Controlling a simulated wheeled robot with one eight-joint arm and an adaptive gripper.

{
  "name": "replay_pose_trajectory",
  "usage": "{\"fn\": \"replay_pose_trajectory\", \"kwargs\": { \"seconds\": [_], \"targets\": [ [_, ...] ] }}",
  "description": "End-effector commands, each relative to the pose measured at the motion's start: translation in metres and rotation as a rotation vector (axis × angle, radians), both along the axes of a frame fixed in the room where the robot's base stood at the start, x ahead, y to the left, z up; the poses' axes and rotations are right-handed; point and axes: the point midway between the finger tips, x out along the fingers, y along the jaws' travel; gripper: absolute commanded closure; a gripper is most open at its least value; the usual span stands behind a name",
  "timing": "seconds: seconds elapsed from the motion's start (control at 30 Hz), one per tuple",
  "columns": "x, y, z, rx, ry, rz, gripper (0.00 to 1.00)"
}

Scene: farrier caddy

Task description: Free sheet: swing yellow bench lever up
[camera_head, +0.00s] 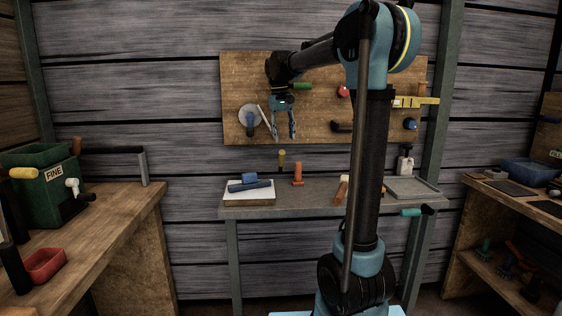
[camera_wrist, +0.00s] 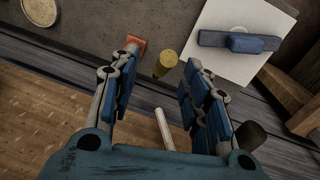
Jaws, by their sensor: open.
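A yellow-topped upright handle (camera_head: 282,155), seemingly the bench lever, stands at the back of the grey bench (camera_head: 325,208). In the wrist view its yellow end (camera_wrist: 166,62) shows between and beyond my fingertips. Its lower part and pivot are hard to make out. A white sheet (camera_head: 262,194) lies on the bench's left end with a blue bar (camera_head: 250,186) across it; the sheet also shows in the wrist view (camera_wrist: 218,74). My gripper (camera_head: 284,135) points down, open and empty, above the yellow handle and apart from it. It fills the wrist view (camera_wrist: 163,58).
An orange-red upright piece (camera_head: 298,175) stands close right of the yellow handle. A pegboard (camera_head: 315,72) with hung tools is just behind my gripper. A pump bottle (camera_head: 405,162) and a grey tray (camera_head: 412,188) stand at the bench's right. Wooden benches flank both sides.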

Motion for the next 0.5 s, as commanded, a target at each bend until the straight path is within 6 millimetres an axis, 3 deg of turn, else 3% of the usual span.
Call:
{"fn": "replay_pose_trajectory", "kwargs": {
  "seconds": [0.2,0.37,0.5],
  "targets": [
    [0.025,0.02,0.006,-0.022,0.007,0.017,0.57],
    [0.029,0.022,0.002,-0.025,0.009,0.019,0.57],
    [0.029,0.019,-0.013,-0.025,0.009,0.018,0.57]
  ]
}}
